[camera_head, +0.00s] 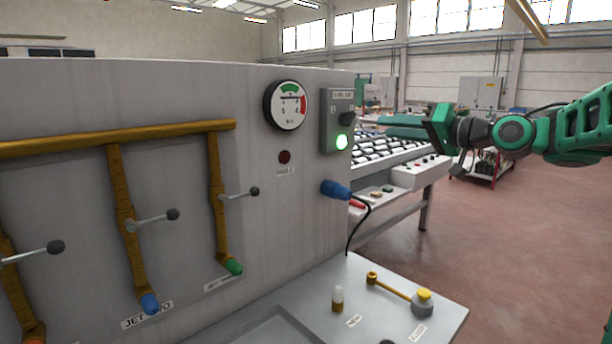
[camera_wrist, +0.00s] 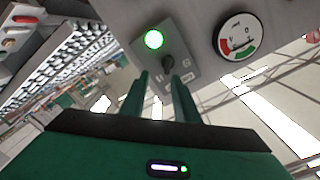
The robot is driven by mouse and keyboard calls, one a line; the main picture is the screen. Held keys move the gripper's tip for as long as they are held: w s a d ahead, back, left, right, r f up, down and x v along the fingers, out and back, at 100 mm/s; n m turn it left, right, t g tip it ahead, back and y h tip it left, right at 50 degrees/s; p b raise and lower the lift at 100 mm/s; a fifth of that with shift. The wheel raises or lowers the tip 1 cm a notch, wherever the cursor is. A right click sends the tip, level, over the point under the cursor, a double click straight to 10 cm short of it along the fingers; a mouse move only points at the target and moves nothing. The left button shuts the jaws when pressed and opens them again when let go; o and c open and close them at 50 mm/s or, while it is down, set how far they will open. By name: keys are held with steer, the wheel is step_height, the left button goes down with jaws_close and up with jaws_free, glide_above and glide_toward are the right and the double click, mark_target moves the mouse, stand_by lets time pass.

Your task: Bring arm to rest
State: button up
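My gripper (camera_head: 388,126) is at the right of the grey panel, its fingers pointing at the selector box (camera_head: 329,135). In the wrist view my gripper (camera_wrist: 161,78) shows two green fingers with a gap between them and nothing held. The black selector knob (camera_wrist: 168,63) appears just beyond the fingertips, apparently apart from them. The knob (camera_head: 347,118) also shows in the head view, above a lit green lamp (camera_head: 342,142). My arm reaches in from the right edge, roughly level.
A round gauge (camera_head: 287,105) sits on the panel (camera_head: 300,205), left of the box. A blue plug (camera_head: 336,190) with a cable sticks out below it. A roller conveyor (camera_head: 385,150) stands behind.

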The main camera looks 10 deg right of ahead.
steer(key=s+d+f+m+g+h, duration=0.1)
steer(key=s+d+f+g+h, duration=0.3)
steer(key=s+f, duration=0.55)
steer(key=s+d+f+m+g+h, duration=0.1)
steer(key=s+d+f+g+h, duration=0.4)
steer(key=f, duration=0.8)
steer(key=s+f+m+g, duration=0.1)
steer(key=s+f, duration=0.4)
steer(key=s, duration=0.8)
steer(key=s+d+f+m+g, duration=0.1)
steer(key=s+f+g, duration=0.3)
steer(key=s, duration=1)
step_height(320, 180, down, 2)
steer(key=shift+s+d+f+m+g+h, duration=0.1)
steer(key=shift+s+d+m+g+h, duration=0.1)
steer(key=shift+s+m+g+h, duration=0.3)
steer(key=shift+w, duration=0.15)
